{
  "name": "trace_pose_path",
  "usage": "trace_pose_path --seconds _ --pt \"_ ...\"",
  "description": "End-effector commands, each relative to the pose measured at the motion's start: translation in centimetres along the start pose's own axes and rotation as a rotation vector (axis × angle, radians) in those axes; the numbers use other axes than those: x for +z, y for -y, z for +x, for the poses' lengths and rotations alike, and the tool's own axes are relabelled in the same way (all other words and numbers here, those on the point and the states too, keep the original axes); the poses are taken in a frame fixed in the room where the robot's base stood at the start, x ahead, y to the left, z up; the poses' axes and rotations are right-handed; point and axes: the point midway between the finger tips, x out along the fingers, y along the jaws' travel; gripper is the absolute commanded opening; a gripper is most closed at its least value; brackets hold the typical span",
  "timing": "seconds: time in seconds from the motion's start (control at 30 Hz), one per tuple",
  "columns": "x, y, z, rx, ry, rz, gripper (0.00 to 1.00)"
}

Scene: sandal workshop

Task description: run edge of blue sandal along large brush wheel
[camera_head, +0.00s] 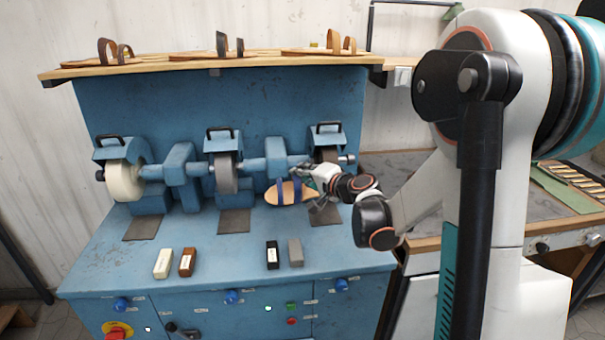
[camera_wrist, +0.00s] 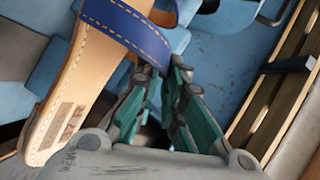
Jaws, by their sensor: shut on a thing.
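The blue sandal (camera_head: 291,193), with a tan sole and blue strap, is held in the air in front of the grinder, between the middle and right wheels. My gripper (camera_head: 296,172) is shut on it at its upper side. In the wrist view the sandal (camera_wrist: 62,90) fills the upper left, its white-stitched strap reaching the teal fingertips of my gripper (camera_wrist: 163,72). The exact grip spot is partly hidden. The machine carries a large cream wheel (camera_head: 124,182) at left, a grey wheel (camera_head: 226,173) in the middle and a darker wheel (camera_head: 327,156) at right. The sandal appears apart from the wheels.
The blue bench (camera_head: 215,262) holds white (camera_head: 163,263), brown (camera_head: 187,262), black (camera_head: 272,255) and grey (camera_head: 295,252) blocks. Dark pads (camera_head: 143,228) lie below the wheels. A wooden shelf (camera_head: 145,66) with sandals hangs above. A workbench (camera_head: 440,240) stands at right.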

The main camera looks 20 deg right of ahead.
Motion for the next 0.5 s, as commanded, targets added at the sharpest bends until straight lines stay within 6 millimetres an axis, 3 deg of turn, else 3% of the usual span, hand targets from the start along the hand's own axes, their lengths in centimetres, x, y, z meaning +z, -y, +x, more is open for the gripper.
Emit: trace_pose_path --seconds 0.5 --pt "0.78 0.41 0.58 0.000 0.000 0.000 0.00"
